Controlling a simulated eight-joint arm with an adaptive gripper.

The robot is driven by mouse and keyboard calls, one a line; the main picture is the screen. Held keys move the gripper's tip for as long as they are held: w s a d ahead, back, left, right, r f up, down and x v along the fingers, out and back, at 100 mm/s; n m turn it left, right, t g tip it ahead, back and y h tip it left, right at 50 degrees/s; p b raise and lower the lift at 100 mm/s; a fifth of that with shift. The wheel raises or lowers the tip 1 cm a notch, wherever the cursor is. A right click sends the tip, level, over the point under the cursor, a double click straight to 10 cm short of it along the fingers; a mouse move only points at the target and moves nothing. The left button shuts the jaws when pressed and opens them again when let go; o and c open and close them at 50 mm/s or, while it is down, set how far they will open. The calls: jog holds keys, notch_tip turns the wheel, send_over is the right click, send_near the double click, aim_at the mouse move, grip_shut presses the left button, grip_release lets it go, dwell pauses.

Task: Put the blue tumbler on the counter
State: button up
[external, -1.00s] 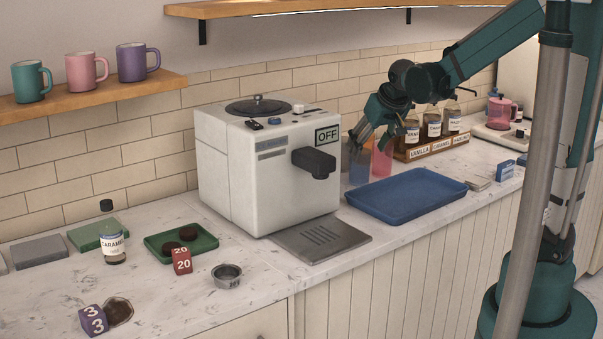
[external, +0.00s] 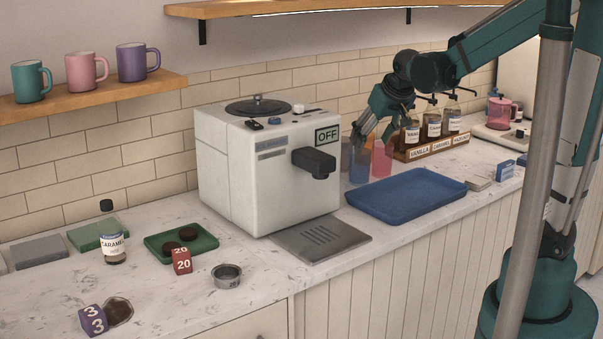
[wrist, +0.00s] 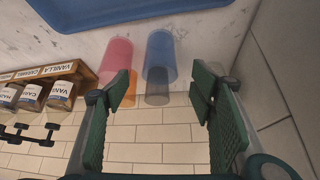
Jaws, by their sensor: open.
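The blue tumbler (external: 359,168) stands upright on the counter (external: 425,235), between the coffee machine and the pink tumbler (external: 382,158). In the wrist view the blue tumbler (wrist: 160,50) appears ahead of my fingers, roughly between them and left of centre. My gripper (external: 371,138) is open and empty, just above and behind the tumblers in the external view. In the wrist view the gap between my fingertips (wrist: 163,88) also spans a grey tumbler (wrist: 157,92) beyond the blue one. I cannot tell the exact height of my fingers over the rims.
An orange tumbler (wrist: 130,92) is near the pink one. A rack of syrup bottles (external: 432,147) stands to the right. A blue tray (external: 405,195) lies in front and the coffee machine (external: 262,175) is left. The tiled wall is close behind.

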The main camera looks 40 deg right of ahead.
jog(key=s+a+r+n, duration=0.1)
jog(key=s+a, duration=0.2)
jog(key=s, duration=0.8)
jog(key=s+a+r+n+y, duration=0.1)
jog(key=s+a, duration=0.2)
jog(key=s, duration=0.8)
jog(key=shift+s+a+t, duration=0.35)
jog(key=shift+s+t, duration=0.05)
